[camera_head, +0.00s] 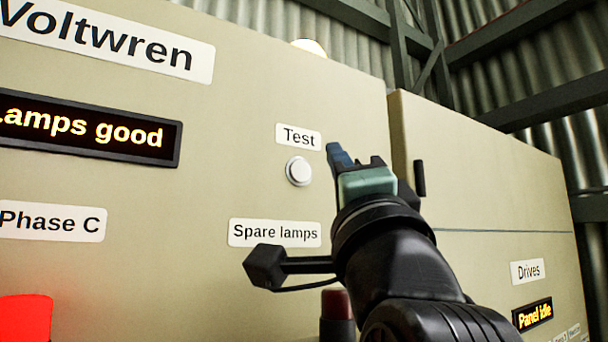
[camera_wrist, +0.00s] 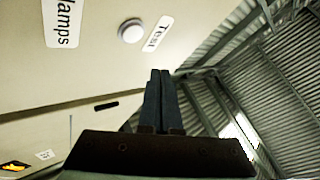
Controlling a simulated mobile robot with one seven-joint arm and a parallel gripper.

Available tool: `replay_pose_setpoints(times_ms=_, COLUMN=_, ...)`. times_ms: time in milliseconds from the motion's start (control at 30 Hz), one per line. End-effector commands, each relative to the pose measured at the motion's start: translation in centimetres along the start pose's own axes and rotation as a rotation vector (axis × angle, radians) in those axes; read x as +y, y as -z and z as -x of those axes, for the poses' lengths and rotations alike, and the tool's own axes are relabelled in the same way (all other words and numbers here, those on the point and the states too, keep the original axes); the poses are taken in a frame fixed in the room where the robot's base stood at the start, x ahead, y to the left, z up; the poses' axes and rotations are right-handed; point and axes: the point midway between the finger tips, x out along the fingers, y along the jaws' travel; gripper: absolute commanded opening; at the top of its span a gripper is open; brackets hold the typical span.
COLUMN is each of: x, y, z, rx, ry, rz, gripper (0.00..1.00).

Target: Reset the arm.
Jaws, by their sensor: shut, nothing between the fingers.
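My gripper (camera_head: 339,155) is raised in front of the beige cabinet, to the right of the white round Test button (camera_head: 299,171). In the wrist view its two dark fingers (camera_wrist: 159,75) are together with nothing between them. The button also shows in the wrist view (camera_wrist: 131,31), up and left of the fingertips and apart from them. My arm comes up from the lower right of the head view and hides part of the cabinet front.
The Voltwren cabinet (camera_head: 225,100) has a display (camera_head: 85,128) reading "Lamps good". A red lit lamp (camera_head: 25,318) is at lower left. A dark red-topped part (camera_head: 337,305) is partly behind my arm. A second cabinet (camera_head: 500,190) with a "Panel idle" display (camera_head: 532,314) stands at right.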

Motion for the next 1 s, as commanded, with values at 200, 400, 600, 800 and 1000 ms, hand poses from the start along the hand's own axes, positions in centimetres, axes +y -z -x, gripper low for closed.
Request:
replay_pose_setpoints(times_ms=200, x=0.0, y=0.0, z=0.0, rx=0.0, ry=0.0, rz=0.0, gripper=0.0)
replay_pose_setpoints(times_ms=400, x=0.0, y=0.0, z=0.0, rx=0.0, ry=0.0, rz=0.0, gripper=0.0)
replay_pose_setpoints(times_ms=600, x=0.0, y=0.0, z=0.0, rx=0.0, ry=0.0, rz=0.0, gripper=0.0)
replay_pose_setpoints(times_ms=800, x=1.3, y=-0.3, z=1.3, rx=0.008, ry=-0.005, rz=0.055, gripper=0.0)
replay_pose_setpoints(times_ms=1000, x=6.8, y=-2.4, z=10.1, rx=0.072, ry=-0.017, rz=0.547, gripper=0.0)
